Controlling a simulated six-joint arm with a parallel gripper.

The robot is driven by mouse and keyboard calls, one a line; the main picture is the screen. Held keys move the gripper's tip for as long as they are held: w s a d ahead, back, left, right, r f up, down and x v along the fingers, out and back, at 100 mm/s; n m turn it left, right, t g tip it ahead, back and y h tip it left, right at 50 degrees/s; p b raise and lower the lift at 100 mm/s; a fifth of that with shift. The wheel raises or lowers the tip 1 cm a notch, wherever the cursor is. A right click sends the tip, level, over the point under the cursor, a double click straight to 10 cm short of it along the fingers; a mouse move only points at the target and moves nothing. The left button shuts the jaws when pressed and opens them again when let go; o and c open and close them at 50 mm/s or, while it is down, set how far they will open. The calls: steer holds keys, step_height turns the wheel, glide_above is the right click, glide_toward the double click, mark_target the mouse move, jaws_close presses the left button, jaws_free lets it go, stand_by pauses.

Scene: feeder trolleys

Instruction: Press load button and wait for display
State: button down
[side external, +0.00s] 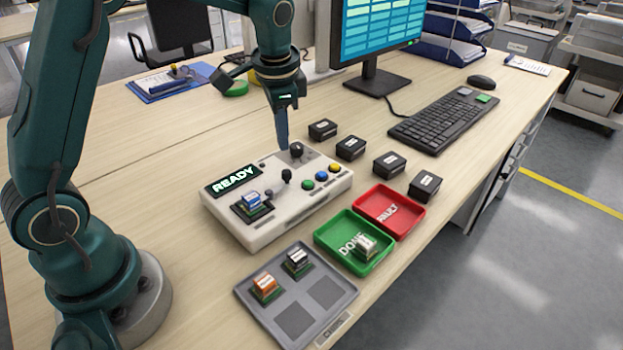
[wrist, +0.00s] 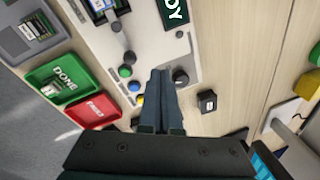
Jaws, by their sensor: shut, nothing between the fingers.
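A pale control box (side external: 330,190) stands on the table, its display (side external: 233,179) reading READY. On its top are a green button (side external: 307,184), a blue button (side external: 321,177) and a yellow button (side external: 335,168); I cannot tell which is the load button. A black knob (side external: 296,150) sits at its far corner. A blue-topped part (side external: 251,203) sits in the box's socket. My gripper (side external: 283,144) is shut and empty, pointing down over the box close to the knob. In the wrist view the fingertips (wrist: 160,71) lie between the knob (wrist: 181,77) and the buttons.
The green DONE tray (side external: 326,229) holds a white-topped part; the red FAULT tray (side external: 411,214) is empty. A grey tray (side external: 338,309) holds orange- and black-topped parts. Several black blocks (side external: 389,164) line the right side, before a keyboard (side external: 440,122) and a monitor (side external: 378,84).

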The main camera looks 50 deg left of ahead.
steer(key=m, duration=0.2)
steer(key=m+t+y, duration=0.1)
steer(key=shift+w+a+r, duration=0.1)
steer(key=shift+w+a, duration=0.15)
steer(key=shift+a, duration=0.1)
steer(key=m, duration=0.2)
steer(key=m+t, duration=0.1)
steer(key=shift+w+r+m+y, duration=0.25)
steer(key=shift+m+y, duration=0.05)
steer(key=d+r+m+t, duration=0.2)
steer(key=m+t, duration=0.1)
steer(key=m, duration=0.4)
step_height(320, 180, up, 2)
steer(key=m+t+h, duration=0.1)
steer(key=m+t, duration=0.1)
steer(key=m, duration=0.4)
glide_above(308, 184)
steer(key=shift+s, duration=0.4)
steer(key=shift+f, duration=0.1)
steer(key=shift+f, duration=4.25)
steer(key=shift+f, duration=0.45)
